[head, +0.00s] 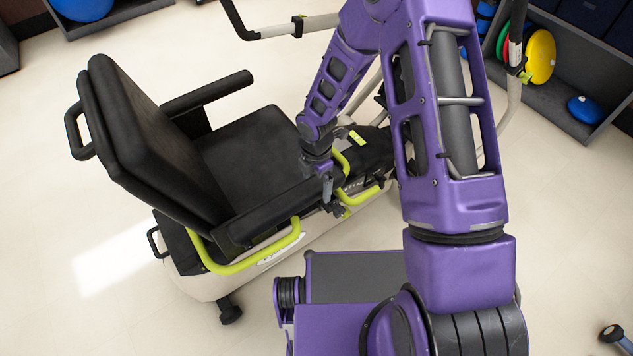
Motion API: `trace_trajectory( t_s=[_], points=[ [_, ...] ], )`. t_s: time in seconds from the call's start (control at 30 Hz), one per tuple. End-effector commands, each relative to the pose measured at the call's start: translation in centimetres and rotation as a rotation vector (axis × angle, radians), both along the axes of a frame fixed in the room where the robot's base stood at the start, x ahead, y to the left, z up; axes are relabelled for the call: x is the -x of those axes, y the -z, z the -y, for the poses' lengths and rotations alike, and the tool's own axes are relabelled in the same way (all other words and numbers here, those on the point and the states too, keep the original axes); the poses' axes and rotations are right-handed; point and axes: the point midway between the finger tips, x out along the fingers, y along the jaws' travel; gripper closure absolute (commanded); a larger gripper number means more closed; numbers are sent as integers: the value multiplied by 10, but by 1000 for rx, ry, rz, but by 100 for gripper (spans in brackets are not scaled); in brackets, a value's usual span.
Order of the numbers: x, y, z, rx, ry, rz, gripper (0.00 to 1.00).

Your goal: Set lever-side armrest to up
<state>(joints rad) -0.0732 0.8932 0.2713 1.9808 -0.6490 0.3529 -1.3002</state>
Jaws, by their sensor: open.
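The recumbent stepper has a black padded seat (240,150) and a tall backrest (145,140). The near armrest (268,212) is a black pad lying lowered along the seat's near side, above a yellow-green lever (250,262). The far armrest (207,93) also lies lengthwise along its side. My gripper (330,198) is open at the front end of the near armrest, close to its tip. Whether the fingers touch or straddle the pad cannot be told, as the jaws are small and partly hidden.
More yellow-green handles (362,196) sit just right of my gripper. My purple arm hides much of the stepper's front. A handlebar (290,29) rises at the back. A rack with coloured discs (540,56) stands at the upper right. The floor on the left is clear.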

Motion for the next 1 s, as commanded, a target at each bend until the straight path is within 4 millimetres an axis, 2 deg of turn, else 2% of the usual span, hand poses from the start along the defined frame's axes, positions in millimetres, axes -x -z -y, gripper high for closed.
trace_trajectory(
  t_s=[0.03, 0.07, 0.57, 0.6, 1.0],
  points=[
    [0, 0, 0, 0, 0, 0, 2],
    [0, 0, 0, 0, 0, 0, 7],
    [0, 0, 0, 0, 1, 0, 97],
    [0, 0, 0, 0, 1, 0, 100],
    [-5, -6, 0, 21, 0, 15, 100]
  ],
)
